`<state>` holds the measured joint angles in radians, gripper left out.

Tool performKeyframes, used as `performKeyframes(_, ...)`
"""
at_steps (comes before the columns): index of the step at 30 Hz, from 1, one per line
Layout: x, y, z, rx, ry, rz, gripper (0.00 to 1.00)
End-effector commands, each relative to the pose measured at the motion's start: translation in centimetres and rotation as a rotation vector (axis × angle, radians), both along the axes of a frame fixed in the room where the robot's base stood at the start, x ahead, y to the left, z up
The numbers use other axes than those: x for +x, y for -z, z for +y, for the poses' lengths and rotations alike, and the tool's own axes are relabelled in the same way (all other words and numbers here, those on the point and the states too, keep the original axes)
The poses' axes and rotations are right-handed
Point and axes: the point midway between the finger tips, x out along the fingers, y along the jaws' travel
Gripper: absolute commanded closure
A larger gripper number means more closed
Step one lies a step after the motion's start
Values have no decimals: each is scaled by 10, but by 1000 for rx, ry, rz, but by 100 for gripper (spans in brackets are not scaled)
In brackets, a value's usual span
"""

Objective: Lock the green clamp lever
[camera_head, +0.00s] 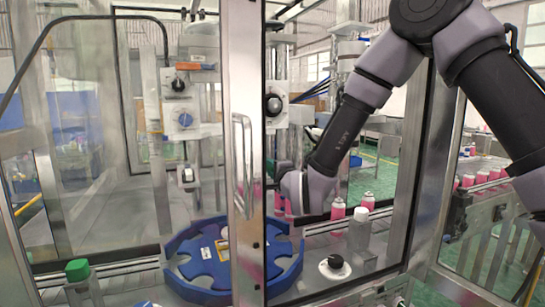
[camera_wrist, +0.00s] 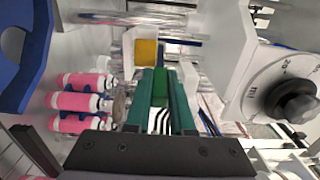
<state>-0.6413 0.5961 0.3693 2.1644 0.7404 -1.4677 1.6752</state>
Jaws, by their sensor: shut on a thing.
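In the wrist view, my gripper (camera_wrist: 161,90) has two long dark green fingers reaching away from the camera. They are closed on a brighter green piece (camera_wrist: 160,84), which appears to be the green clamp lever. The lever's pivot and the clamp below it are mostly hidden by the fingers, so I cannot tell its angle. In the head view, my arm reaches into the machine from the right. My wrist is just right of the door post, and the fingertips and the lever are hidden there.
A numbered dial with a black knob (camera_wrist: 292,102) is close on the right in the wrist view. Pink cans (camera_wrist: 85,101) lie to the left. A yellow block (camera_wrist: 146,52) is beyond the fingertips. In the head view, a blue star wheel (camera_head: 190,258) and the metal door post (camera_head: 243,90) stand nearby.

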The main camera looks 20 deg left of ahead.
Motion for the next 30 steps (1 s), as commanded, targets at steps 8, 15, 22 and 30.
performKeyframes(8,-7,1,6,-2,-3,1,100)
performKeyframes(15,-9,1,7,-3,-3,2,100)
performKeyframes(22,-16,1,16,-2,-5,1,100)
performKeyframes(30,-17,1,18,-2,-5,1,64)
